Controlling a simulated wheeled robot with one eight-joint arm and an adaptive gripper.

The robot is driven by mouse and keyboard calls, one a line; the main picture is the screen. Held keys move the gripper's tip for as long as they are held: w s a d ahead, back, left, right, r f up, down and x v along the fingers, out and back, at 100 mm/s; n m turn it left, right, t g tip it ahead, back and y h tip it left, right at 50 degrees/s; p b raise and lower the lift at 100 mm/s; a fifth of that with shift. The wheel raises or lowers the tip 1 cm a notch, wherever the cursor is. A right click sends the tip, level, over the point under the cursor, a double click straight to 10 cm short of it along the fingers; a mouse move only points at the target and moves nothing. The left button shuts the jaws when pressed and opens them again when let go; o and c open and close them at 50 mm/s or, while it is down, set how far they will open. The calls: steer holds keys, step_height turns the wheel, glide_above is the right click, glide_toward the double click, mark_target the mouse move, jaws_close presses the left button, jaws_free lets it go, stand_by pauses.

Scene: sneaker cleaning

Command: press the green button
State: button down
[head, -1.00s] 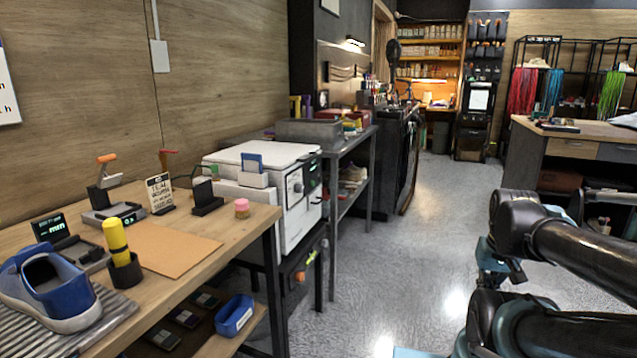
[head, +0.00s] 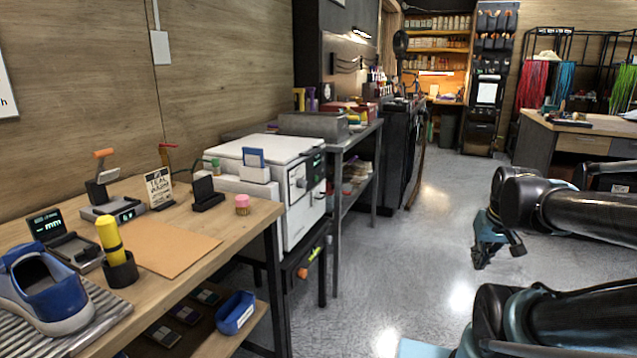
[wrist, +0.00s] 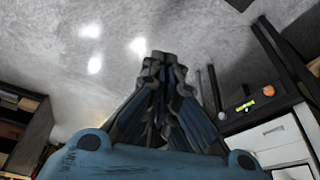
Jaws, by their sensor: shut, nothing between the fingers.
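The white boxy machine (head: 305,190) stands on a dark stand at the middle left in the head view. Its front has a dark panel (head: 316,165) with a small greenish spot, too small to tell whether it is a button. No green button shows clearly. My gripper (head: 498,252) is over the open floor, right of the machine and apart from it. In the wrist view my gripper (wrist: 160,58) is shut and empty, its fingers together over grey floor. A white front (wrist: 265,140), with a yellow-green piece (wrist: 245,105) nearby, shows at the right.
A wooden workbench (head: 185,215) with a blue sneaker (head: 45,292) and a yellow tool in a black cup (head: 121,270) is at the left. A grey metal table (head: 340,150) stands behind the machine. The floor (head: 405,260) between machine and gripper is clear.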

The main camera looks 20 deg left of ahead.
mark_target(316, 179)
steer(key=w+a+r+n+t+y, duration=0.2)
steer(key=w+a+r+n, duration=0.1)
steer(key=w+a, duration=0.8)
steer(key=w+a+r+n+t+y, duration=0.2)
steer(key=w+a+n, duration=0.2)
steer(key=w+a, duration=0.7)
steer(key=w+a+f+n+t+y, duration=0.1)
steer(key=w+a+f+n+y, duration=0.1)
steer(key=w+a, duration=0.4)
steer(key=w+a+f+n+t+y, duration=0.1)
steer(key=w+a, duration=0.4)
steer(key=a, duration=1)
steer(key=shift+w+f+n+t+y, duration=0.4)
steer(key=shift+n+t+y, duration=0.1)
steer(key=shift+n+y, duration=0.45)
steer(key=shift+a, duration=0.15)
steer(key=a, duration=0.8)
steer(key=shift+w+a, duration=0.3)
steer(key=shift+a, duration=0.1)
